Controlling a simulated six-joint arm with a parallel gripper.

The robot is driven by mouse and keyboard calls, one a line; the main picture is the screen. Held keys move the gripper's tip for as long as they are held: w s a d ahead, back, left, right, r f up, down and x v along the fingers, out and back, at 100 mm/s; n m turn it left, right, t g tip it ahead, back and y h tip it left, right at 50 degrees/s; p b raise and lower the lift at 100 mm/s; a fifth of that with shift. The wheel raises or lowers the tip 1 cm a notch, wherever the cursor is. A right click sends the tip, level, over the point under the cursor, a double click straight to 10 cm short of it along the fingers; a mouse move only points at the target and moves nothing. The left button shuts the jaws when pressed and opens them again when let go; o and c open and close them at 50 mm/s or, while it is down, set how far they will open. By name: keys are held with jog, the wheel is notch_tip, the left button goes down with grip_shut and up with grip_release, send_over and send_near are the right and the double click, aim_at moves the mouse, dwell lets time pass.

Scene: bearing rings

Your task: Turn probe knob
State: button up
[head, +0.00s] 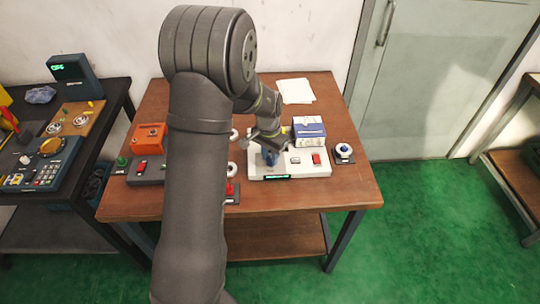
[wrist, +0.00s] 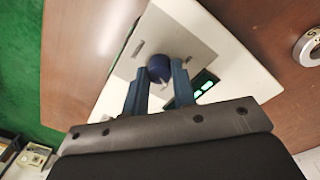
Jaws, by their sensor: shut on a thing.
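The probe knob (wrist: 158,66) is a round dark blue knob with a light pointer mark. It stands on the white instrument box (wrist: 188,18), which has a lit green display (wrist: 205,86) near it in the wrist view. My gripper (wrist: 160,76) has its two blue fingers closed on either side of the knob, gripping it. In the head view my gripper (head: 270,150) is over the left part of the white box (head: 320,171), and the knob is mostly hidden by the fingers. A red switch (head: 316,158) is on the box's right part.
A blue-and-white carton (head: 309,131) stands behind the box. A blue-topped round piece on a dark base (head: 343,153) is to its right. An orange box (head: 149,138) is at the table's left. White papers (head: 296,91) lie at the back. The table's front right is clear.

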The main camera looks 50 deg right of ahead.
aim_at(269, 157)
jog(key=shift+m, duration=1.5)
jog(key=o, duration=1)
jog(key=shift+r, duration=0.15)
jog(key=r, duration=1.7)
jog(key=shift+w+r, duration=0.1)
jog(key=shift+w, duration=0.2)
jog(key=f, duration=1.7)
jog(key=shift+s+f, duration=0.25)
jog(key=shift+s, duration=0.05)
